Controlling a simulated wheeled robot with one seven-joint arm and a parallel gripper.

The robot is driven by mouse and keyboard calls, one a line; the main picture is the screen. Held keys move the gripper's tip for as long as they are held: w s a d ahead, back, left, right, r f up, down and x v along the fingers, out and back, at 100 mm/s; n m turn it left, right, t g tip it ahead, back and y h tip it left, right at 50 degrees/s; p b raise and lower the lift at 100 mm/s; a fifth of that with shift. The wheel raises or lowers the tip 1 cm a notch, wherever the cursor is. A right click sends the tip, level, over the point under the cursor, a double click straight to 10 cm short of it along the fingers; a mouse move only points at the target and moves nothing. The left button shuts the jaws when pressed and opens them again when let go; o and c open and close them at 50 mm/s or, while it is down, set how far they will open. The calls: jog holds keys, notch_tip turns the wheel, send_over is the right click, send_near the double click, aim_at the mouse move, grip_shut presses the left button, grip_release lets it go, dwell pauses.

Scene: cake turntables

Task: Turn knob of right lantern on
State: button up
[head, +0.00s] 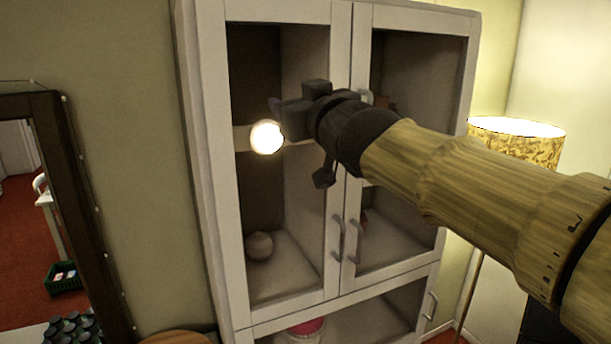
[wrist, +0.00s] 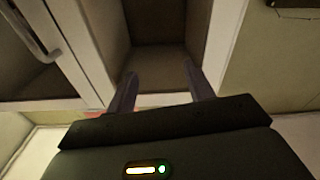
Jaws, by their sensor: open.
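I cannot make out a lantern or its knob in either view. My gripper (head: 284,112) is in front of the upper doors of a white cabinet (head: 205,130) in the head view. In the wrist view my gripper (wrist: 161,84) is open, with its two fingers apart and nothing between them. A glowing round white light (head: 266,137) shows just below the gripper's tip in the head view; I cannot tell how far behind it lies or what bears it.
A lit floor lamp with a patterned shade (head: 515,143) stands right of the cabinet, partly behind my arm. A round pot (head: 259,246) sits inside the cabinet. A dark-framed mirror or doorway (head: 78,190) is at the left. Door handles (head: 338,240) stick out from the cabinet.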

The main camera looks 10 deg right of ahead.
notch_tip(320, 180, down, 13)
jog(key=w+d+m+g+h+b, duration=0.1)
jog(key=g+h+b, duration=0.1)
jog(key=shift+w, duration=0.4)
jog(key=shift+r, duration=0.1)
jog(key=s+d+f+m+g+h+b, duration=0.1)
jog(key=d+f+g+b, duration=0.1)
jog(key=f, duration=0.7)
jog(key=s+d+f+m+g+h+b, duration=0.1)
jog(key=s+f+g, duration=0.1)
jog(key=f, duration=0.7)
jog(key=s+d+f+g+h+b, duration=0.1)
jog(key=d+f+g+b, duration=0.15)
jog(key=f, duration=0.65)
jog(key=s+d+f+m+g+b, duration=0.1)
jog(key=s+f+g, duration=0.2)
jog(key=s+f, duration=0.4)
jog(key=s+d+f+m+g+b, duration=0.1)
jog(key=s+f+g, duration=0.3)
jog(key=s+f, duration=0.4)
notch_tip(320, 180, down, 5)
jog(key=shift+d+r+h+b, duration=0.1)
jog(key=shift+d+h+b, duration=0.05)
jog(key=shift+h+b, duration=0.15)
